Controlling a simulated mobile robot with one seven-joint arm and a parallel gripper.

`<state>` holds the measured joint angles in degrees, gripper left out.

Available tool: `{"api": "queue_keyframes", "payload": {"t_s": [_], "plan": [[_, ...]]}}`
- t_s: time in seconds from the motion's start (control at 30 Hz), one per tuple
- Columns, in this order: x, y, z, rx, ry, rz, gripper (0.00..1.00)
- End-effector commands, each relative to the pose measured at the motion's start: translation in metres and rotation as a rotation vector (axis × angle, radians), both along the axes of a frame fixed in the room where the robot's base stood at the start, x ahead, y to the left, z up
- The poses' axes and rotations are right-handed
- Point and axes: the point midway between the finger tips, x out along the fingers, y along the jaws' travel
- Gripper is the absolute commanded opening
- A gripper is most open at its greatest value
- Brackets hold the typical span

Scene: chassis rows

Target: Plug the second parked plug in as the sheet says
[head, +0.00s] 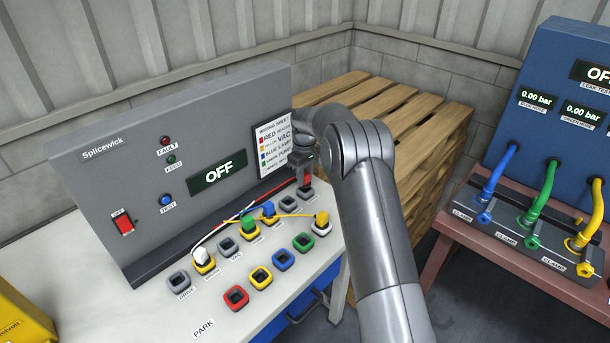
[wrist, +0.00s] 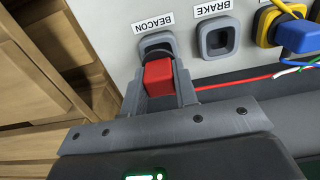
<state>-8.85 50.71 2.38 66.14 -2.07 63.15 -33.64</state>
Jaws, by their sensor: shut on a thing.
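My gripper (head: 304,178) is shut on a red plug (wrist: 158,80) at the right end of the panel's back socket row. In the wrist view the plug's front end is at the grey BEACON socket (wrist: 156,41); I cannot tell how deep it sits. The wiring sheet (head: 272,143) lists colours with names, partly hidden by my arm; its red line is unreadable. A yellow plug (head: 321,217) stands in the white-rimmed socket of the PARK row. White (head: 202,255), green (head: 247,222) and blue (head: 268,208) plugs stand in the back row.
The grey BRAKE socket (wrist: 219,38) beside BEACON is empty. The red (head: 236,297), yellow (head: 260,278), blue (head: 283,260) and green (head: 303,242) PARK sockets are empty. Loose wires cross the back row. The panel display (head: 218,172) reads OFF. A pallet stack (head: 400,110) stands behind my arm.

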Motion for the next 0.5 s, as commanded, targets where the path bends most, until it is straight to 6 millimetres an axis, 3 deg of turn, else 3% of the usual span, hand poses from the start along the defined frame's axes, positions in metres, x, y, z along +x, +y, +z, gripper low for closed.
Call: {"api": "queue_keyframes", "payload": {"t_s": [0.5], "plan": [[0.0,0.0,-0.013,0.0,0.001,0.0,0.04]]}}
